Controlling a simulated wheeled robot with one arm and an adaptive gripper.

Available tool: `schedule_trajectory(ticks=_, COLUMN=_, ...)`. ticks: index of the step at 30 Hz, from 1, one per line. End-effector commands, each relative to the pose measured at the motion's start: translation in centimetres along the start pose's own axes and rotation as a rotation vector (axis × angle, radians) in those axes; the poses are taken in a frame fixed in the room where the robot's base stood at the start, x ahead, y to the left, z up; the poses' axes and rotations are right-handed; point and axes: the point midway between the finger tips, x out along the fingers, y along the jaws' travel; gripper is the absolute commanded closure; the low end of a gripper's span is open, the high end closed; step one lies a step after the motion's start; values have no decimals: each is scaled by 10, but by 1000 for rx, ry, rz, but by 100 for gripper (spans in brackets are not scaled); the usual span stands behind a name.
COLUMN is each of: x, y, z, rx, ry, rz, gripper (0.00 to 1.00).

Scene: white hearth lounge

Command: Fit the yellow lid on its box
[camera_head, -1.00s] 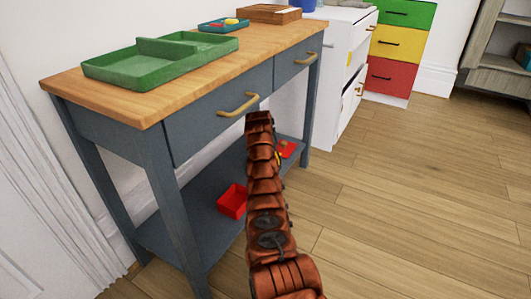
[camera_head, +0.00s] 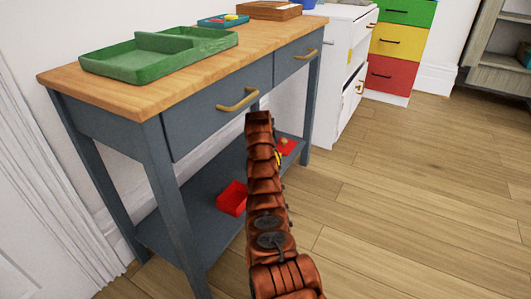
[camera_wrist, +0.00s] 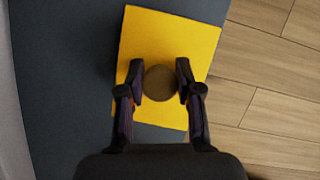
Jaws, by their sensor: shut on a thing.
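The yellow lid (camera_wrist: 150,30) is a flat square with a round brown knob (camera_wrist: 160,83) in the wrist view. My gripper (camera_wrist: 160,83) has its two dark fingers on either side of the knob and is shut on it. The lid is over the dark lower shelf (camera_wrist: 55,60) and reaches toward the wood floor; its height above the shelf is hard to judge. In the head view my arm hides the gripper and most of the lid; only a yellow sliver (camera_head: 278,158) shows beside the arm. I cannot make out a yellow box.
A red open box (camera_head: 232,198) and a red flat piece with a tan knob (camera_head: 287,147) are on the lower shelf. The table's legs and top frame this space. A green tray (camera_head: 150,62) is on the wooden top. Floor to the right is clear.

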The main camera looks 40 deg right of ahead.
Motion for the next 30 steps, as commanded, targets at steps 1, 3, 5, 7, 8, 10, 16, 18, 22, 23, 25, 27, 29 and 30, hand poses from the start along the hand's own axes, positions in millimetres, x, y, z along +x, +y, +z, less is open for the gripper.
schedule_trajectory(ticks=1, x=2, y=0, z=-1, rx=0, ry=0, rz=0, gripper=100)
schedule_trajectory(ticks=3, x=3, y=0, z=-1, rx=0, ry=0, rz=0, gripper=100)
schedule_trajectory(ticks=5, x=4, y=0, z=-2, rx=0, ry=0, rz=0, gripper=100)
schedule_trajectory(ticks=7, x=6, y=0, z=-2, rx=0, ry=0, rz=0, gripper=100)
schedule_trajectory(ticks=8, x=6, y=0, z=-3, rx=0, ry=0, rz=0, gripper=100)
schedule_trajectory(ticks=10, x=8, y=0, z=-3, rx=0, ry=0, rz=0, gripper=100)
schedule_trajectory(ticks=16, x=8, y=0, z=-3, rx=0, ry=0, rz=0, gripper=54)
schedule_trajectory(ticks=18, x=8, y=0, z=-3, rx=0, ry=0, rz=0, gripper=47)
schedule_trajectory(ticks=22, x=8, y=0, z=-3, rx=0, ry=0, rz=0, gripper=36)
schedule_trajectory(ticks=23, x=8, y=0, z=-3, rx=0, ry=0, rz=0, gripper=36)
schedule_trajectory(ticks=25, x=8, y=0, z=-3, rx=0, ry=0, rz=0, gripper=36)
schedule_trajectory(ticks=27, x=8, y=0, z=-3, rx=0, ry=0, rz=0, gripper=36)
schedule_trajectory(ticks=29, x=8, y=0, z=-3, rx=0, ry=0, rz=0, gripper=36)
schedule_trajectory(ticks=30, x=8, y=0, z=-3, rx=0, ry=0, rz=0, gripper=36)
